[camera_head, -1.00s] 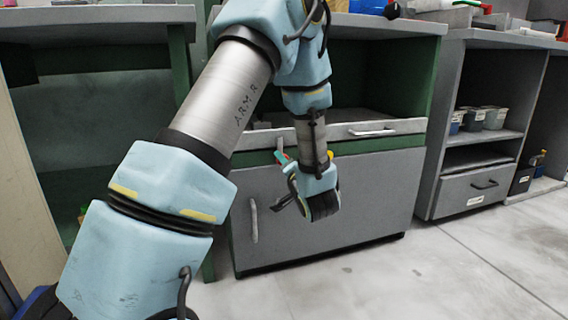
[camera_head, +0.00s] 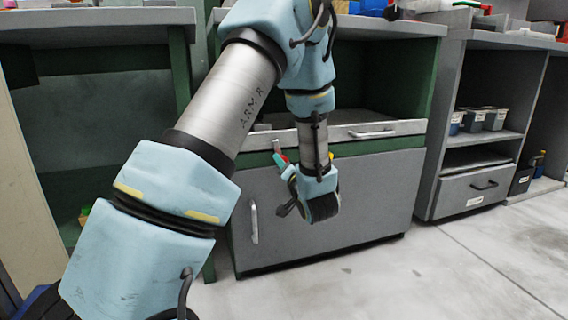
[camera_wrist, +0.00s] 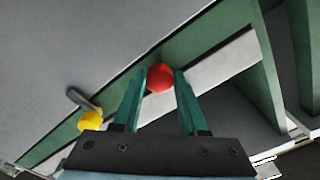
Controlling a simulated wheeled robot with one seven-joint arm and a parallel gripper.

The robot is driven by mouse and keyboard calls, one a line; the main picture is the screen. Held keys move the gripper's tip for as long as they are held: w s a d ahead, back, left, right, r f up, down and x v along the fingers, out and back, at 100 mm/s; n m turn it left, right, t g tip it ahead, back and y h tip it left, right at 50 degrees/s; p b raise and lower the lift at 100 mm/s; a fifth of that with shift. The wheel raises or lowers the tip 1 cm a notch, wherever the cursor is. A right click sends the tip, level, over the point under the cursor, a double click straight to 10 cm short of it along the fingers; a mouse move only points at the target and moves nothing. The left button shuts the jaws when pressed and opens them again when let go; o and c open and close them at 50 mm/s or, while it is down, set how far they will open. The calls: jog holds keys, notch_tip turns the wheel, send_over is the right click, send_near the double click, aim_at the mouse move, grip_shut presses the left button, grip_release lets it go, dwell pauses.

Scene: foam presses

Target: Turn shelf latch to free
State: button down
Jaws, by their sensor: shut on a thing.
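My gripper (camera_wrist: 160,80) has its two green fingers shut on a round red knob (camera_wrist: 160,78) at the green rail of the cabinet front. In the head view, the red knob shows only as a small speck beside a fingertip, and my wrist hides most of this spot. A second latch knob, yellow (camera_wrist: 90,121) on a short grey lever (camera_wrist: 84,99), sits to the left in the wrist view, clear of the fingers. The lever behind the red knob is hidden. I cannot read which knob belongs to the shelf.
A grey cabinet door (camera_head: 365,195) with a vertical handle (camera_head: 254,221) is closed below the rail. A grey shelf front with a horizontal handle (camera_head: 372,132) lies above it. An open-shelved cabinet with a drawer (camera_head: 475,190) stands right. The floor (camera_head: 400,275) in front is clear.

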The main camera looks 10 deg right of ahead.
jog(key=shift+d+f+n+b, duration=0.1)
jog(key=shift+n+b, duration=1.45)
jog(key=shift+n, duration=6.05)
jog(key=shift+c, duration=2.2)
grip_release()
jog(key=shift+s, duration=0.1)
jog(key=s+d+p, duration=0.1)
jog(key=s+p, duration=0.2)
jog(key=s, duration=0.7)
jog(key=shift+s+d+p, duration=0.2)
jog(key=shift+s+p, duration=0.05)
jog(key=shift+p, duration=0.1)
